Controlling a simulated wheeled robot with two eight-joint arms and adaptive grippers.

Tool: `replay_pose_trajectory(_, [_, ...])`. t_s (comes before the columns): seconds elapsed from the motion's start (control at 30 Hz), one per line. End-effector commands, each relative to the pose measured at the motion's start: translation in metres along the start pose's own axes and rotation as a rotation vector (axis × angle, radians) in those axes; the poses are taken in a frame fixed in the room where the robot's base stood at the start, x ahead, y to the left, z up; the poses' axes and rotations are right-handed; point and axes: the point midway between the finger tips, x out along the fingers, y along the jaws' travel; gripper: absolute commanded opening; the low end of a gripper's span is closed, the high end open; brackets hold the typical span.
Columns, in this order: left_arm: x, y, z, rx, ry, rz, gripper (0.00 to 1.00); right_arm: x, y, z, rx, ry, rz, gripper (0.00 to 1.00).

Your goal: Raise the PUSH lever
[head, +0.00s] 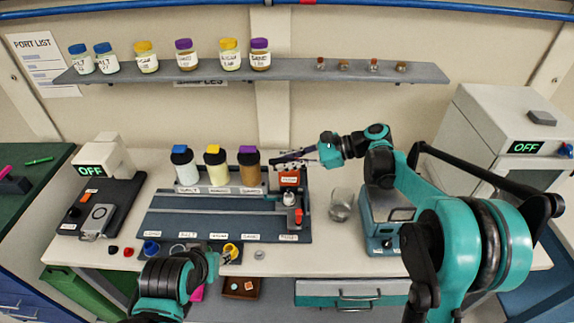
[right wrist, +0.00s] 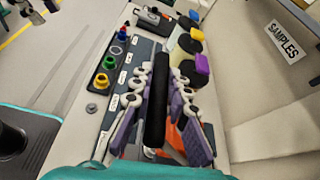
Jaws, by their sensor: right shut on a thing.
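The PUSH station is an orange block (head: 289,180) with a small label, at the right end of the grey rail unit (head: 165,222). My right gripper (head: 292,158) reaches in from the right just above and behind this block. In the right wrist view its two purple-padded fingers (right wrist: 160,108) stand on either side of a black bar (right wrist: 156,105), which I take for the PUSH lever's handle, and are shut on it. Orange parts show below the fingers. The fingers hide part of the lever. My left gripper (head: 212,262) is low at the front edge of the bench; its fingertips are unclear.
Bottles with blue, yellow and purple caps (head: 215,165) stand left of the block. An empty glass beaker (head: 341,204) and a blue-grey device (head: 385,218) stand to its right. A shelf (head: 300,69) with jars runs above. Coloured rings (head: 150,248) lie along the front.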

Motion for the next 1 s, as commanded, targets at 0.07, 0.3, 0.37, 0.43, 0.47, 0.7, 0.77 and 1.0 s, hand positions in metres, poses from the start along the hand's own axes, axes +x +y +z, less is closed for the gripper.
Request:
replay_pose_trajectory(0.07, [-0.001, 0.0, 0.0, 0.0, 0.0, 0.0, 0.37, -0.001, -0.003, 0.0, -0.001, 0.002, -0.004, 0.0])
replay_pose_trajectory(0.3, [-0.001, 0.0, 0.0, 0.0, 0.0, 0.0, 0.37, -0.001, -0.004, 0.0, 0.0, 0.002, -0.006, 0.0])
replay_pose_trajectory(0.37, [-0.001, 0.0, 0.0, 0.0, 0.0, 0.0, 0.37, -0.001, -0.004, 0.0, 0.0, 0.002, -0.006, 0.0])
replay_pose_trajectory(0.43, [-0.001, 0.0, 0.0, 0.0, 0.0, 0.0, 0.37, -0.001, -0.004, 0.0, 0.0, 0.002, -0.007, 0.0])
replay_pose_trajectory(0.47, [-0.001, 0.0, -0.001, 0.0, 0.0, 0.0, 0.37, -0.001, -0.004, 0.0, 0.0, 0.002, -0.007, 0.18])
replay_pose_trajectory(0.7, [-0.001, 0.0, -0.001, 0.0, 0.0, 0.0, 0.37, -0.001, -0.003, 0.0, 0.0, 0.002, -0.004, 0.37])
replay_pose_trajectory(0.77, [-0.001, 0.0, -0.001, 0.0, 0.0, 0.0, 0.37, -0.001, -0.003, 0.0, 0.0, 0.001, -0.003, 0.37])
replay_pose_trajectory(1.0, [-0.001, 0.0, -0.001, 0.0, 0.0, 0.0, 0.37, -0.017, -0.003, 0.0, 0.001, 0.002, -0.004, 0.37])
